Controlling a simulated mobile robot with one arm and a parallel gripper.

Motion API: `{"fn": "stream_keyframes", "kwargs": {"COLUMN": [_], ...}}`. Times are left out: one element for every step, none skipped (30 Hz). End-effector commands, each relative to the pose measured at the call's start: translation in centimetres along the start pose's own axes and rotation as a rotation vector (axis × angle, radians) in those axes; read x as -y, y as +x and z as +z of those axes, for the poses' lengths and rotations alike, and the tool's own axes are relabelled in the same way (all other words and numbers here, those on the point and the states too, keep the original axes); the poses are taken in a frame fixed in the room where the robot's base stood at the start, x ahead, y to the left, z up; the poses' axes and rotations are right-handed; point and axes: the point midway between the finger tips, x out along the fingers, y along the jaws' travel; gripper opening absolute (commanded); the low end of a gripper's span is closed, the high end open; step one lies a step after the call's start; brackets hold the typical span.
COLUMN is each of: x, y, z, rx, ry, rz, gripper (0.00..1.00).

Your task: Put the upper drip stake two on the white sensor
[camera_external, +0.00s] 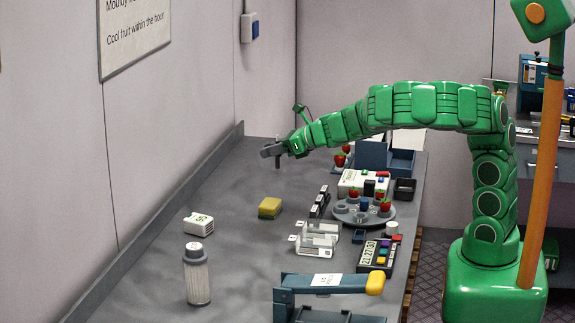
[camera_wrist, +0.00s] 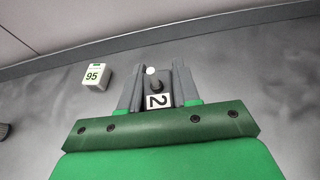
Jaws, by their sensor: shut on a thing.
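My gripper (camera_external: 272,151) is shut on a drip stake, held in the air above the far part of the bench. The wrist view shows the dark stake (camera_wrist: 155,86) between the fingers (camera_wrist: 152,88), with a white "2" label and a small pale round tip. In the external view the stake (camera_external: 278,163) is a small dark piece hanging below the fingers. The white sensor (camera_external: 199,224), a small box marked "95", lies on the bench at the left, nearer the camera. In the wrist view the sensor (camera_wrist: 95,77) is left of the fingers, apart from the stake.
A yellow sponge (camera_external: 269,208) lies between gripper and sensor. A grey-capped jar (camera_external: 196,276) stands near the sensor. Clear boxes (camera_external: 317,240), a round fruit plate (camera_external: 349,215) and a timer (camera_external: 370,256) crowd the right side. The left bench is mostly free beside the wall.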

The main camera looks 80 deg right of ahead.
Motion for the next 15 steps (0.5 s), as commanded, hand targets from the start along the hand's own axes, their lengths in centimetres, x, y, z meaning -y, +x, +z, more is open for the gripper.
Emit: {"fn": "stream_keyframes", "kwargs": {"x": [-0.2,-0.5,-1.1,-1.6,-2.3,-3.3,-4.1,-5.0,-6.5,-7.6,-8.7,-10.1,-11.1,-12.1,-13.3], "y": [-0.1,-0.1,0.1,0.3,0.5,0.9,1.1,1.4,1.7,1.9,2.1,2.2,2.2,2.1,2.1], "z": [0.1,0.1,0.3,0.5,0.6,0.9,1.1,1.3,1.7,2.0,2.4,2.7,3.0,3.2,3.6], "rx": [0.0,0.0,0.0,0.0,-0.001,-0.001,-0.003,-0.004,-0.004,-0.003,-0.002,-0.002,-0.002,-0.002,-0.001], "ry": [-0.003,-0.005,-0.011,-0.017,-0.025,-0.038,-0.049,-0.061,-0.079,-0.094,-0.111,-0.133,-0.148,-0.164,-0.186], "rz": [0.008,0.018,0.037,0.056,0.079,0.115,0.145,0.179,0.232,0.272,0.312,0.365,0.405,0.442,0.49], "gripper": [0.03,0.03,0.03,0.03,0.03,0.03,0.03,0.03,0.03,0.03,0.03,0.03,0.03,0.03,0.03]}}
